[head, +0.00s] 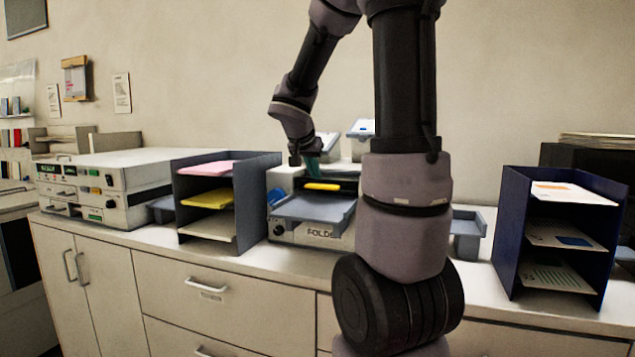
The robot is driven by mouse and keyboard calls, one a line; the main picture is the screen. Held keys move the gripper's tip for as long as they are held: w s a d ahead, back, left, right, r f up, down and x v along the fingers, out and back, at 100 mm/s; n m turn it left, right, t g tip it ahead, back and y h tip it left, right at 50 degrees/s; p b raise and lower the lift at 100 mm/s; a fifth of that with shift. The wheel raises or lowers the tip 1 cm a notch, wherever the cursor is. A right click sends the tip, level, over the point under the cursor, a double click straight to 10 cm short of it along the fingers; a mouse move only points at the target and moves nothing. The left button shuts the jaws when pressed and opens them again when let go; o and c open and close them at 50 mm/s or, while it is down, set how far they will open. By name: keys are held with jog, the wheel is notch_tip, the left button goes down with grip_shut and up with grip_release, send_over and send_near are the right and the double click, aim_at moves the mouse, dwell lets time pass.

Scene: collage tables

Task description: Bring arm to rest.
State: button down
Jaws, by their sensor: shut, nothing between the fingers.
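My arm rises in front of the counter in the head view, bends at the top, and reaches back down left of its own column. My gripper (304,158) is small and dark at the arm's end, pointing down above the folder machine (283,228). It looks shut, with nothing seen held in it. I cannot tell whether it touches the machine. A yellow piece (322,187) lies on the machine just below and right of the gripper. My arm hides the machine's right part.
A grey sorter (248,205) with pink and yellow paper stands left of the folder machine. Further left is a white machine (120,180) with a control panel. A blue sorter (513,220) stands at the right. The counter's front edge (230,262) runs below them.

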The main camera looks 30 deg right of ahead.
jog(key=s+a+f, duration=0.1)
jog(key=a, duration=0.1)
jog(key=s+a+f, duration=0.1)
jog(key=s+a, duration=0.1)
jog(key=s+a+f, duration=0.1)
jog(key=s+a, duration=0.1)
jog(key=shift+s+f, duration=0.1)
jog(key=shift+f, duration=0.05)
jog(key=shift+s+r, duration=0.25)
jog(key=shift+s, duration=0.05)
jog(key=s+a+r+n+y, duration=0.2)
jog(key=s+a+r+y, duration=0.2)
jog(key=s, duration=0.3)
jog(key=s+a+r+n+t+y, duration=0.1)
jog(key=s+a+r+n+y, duration=0.2)
jog(key=s+a, duration=0.3)
jog(key=shift+s+a+r+n+y, duration=0.3)
jog(key=shift+s+a+r+y, duration=0.1)
jog(key=shift+s+r+y, duration=0.4)
jog(key=shift+s+d+f, duration=0.1)
